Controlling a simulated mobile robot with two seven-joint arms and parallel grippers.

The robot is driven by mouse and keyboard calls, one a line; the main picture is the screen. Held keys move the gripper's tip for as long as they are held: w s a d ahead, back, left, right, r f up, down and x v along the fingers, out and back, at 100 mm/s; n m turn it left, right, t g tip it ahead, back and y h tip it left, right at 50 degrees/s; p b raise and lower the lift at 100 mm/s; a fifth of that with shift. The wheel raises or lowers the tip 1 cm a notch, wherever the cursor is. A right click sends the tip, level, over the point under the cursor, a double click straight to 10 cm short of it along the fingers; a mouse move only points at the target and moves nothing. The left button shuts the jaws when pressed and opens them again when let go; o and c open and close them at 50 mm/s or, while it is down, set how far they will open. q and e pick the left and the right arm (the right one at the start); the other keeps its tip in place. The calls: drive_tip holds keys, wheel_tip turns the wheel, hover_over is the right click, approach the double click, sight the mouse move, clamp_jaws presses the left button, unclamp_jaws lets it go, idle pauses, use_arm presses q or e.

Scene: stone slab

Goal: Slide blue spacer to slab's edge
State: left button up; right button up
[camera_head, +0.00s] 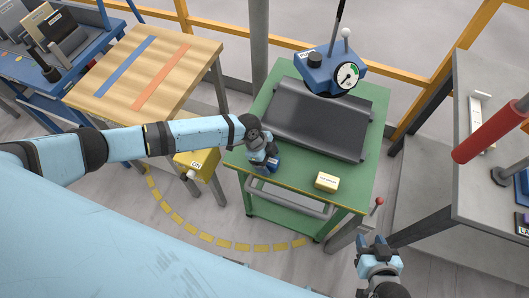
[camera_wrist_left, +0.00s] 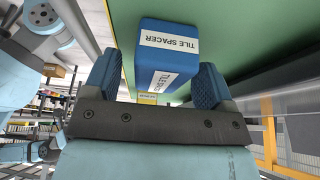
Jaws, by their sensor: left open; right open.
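The blue spacer (camera_wrist_left: 168,62), a block labelled "TILE SPACER", shows in the left wrist view between the fingers of my left gripper (camera_wrist_left: 156,85). The fingers are open, one on each side; I cannot tell whether either touches it. In the head view the spacer (camera_head: 273,165) is partly hidden by my left gripper (camera_head: 265,158), at the left front of the green table (camera_head: 290,174). The dark grey slab (camera_head: 315,122) lies on the table behind it. My right gripper (camera_head: 378,248) is open and empty, low in front of the table's right side.
A yellow labelled block (camera_head: 326,181) sits on the table's front right. A blue gauge device (camera_head: 331,72) stands at the slab's back. A wooden table (camera_head: 150,68) is on the left, a grey bench (camera_head: 490,150) on the right. Green tabletop between the two blocks is clear.

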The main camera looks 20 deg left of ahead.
use_arm(q)
drive_tip(key=shift+f, duration=0.1)
drive_tip(key=c, duration=1)
drive_tip(key=shift+w+d+b, duration=0.1)
drive_tip(key=shift+w+b, duration=1.9)
drive_tip(key=shift+w, duration=0.95)
drive_tip(key=shift+w+b, duration=0.4)
drive_tip(key=shift+w, duration=0.25)
drive_tip(key=o, duration=1)
